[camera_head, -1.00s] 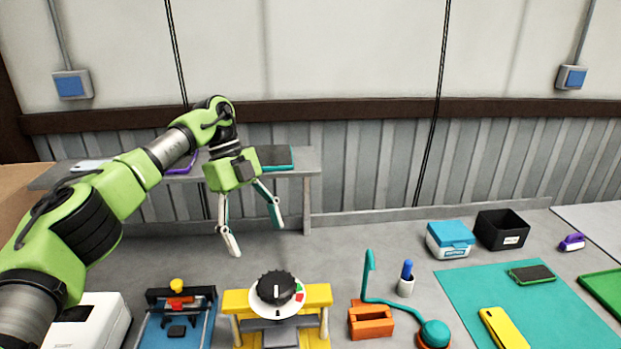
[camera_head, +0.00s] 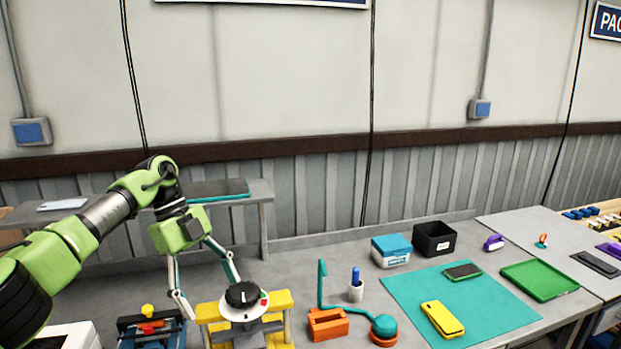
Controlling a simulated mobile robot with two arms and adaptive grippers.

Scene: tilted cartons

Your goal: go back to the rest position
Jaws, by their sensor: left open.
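My left gripper (camera_head: 212,291) comes in from the left on a green arm. It is open and its two fingers hang down, apart, with nothing between them. It appears just behind and above the yellow stand (camera_head: 278,305) that carries a white dial with a black knob (camera_head: 241,294). I cannot tell whether a fingertip touches anything there. My right gripper is not in view.
A grey shelf (camera_head: 258,190) stands behind the arm. A teal mat (camera_head: 400,290) bears a yellow phone (camera_head: 442,319) and a dark phone (camera_head: 462,271). A blue-lidded box (camera_head: 391,250), a black bin (camera_head: 434,239) and a green tray (camera_head: 540,280) are at right. An orange block (camera_head: 327,324) sits near the stand.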

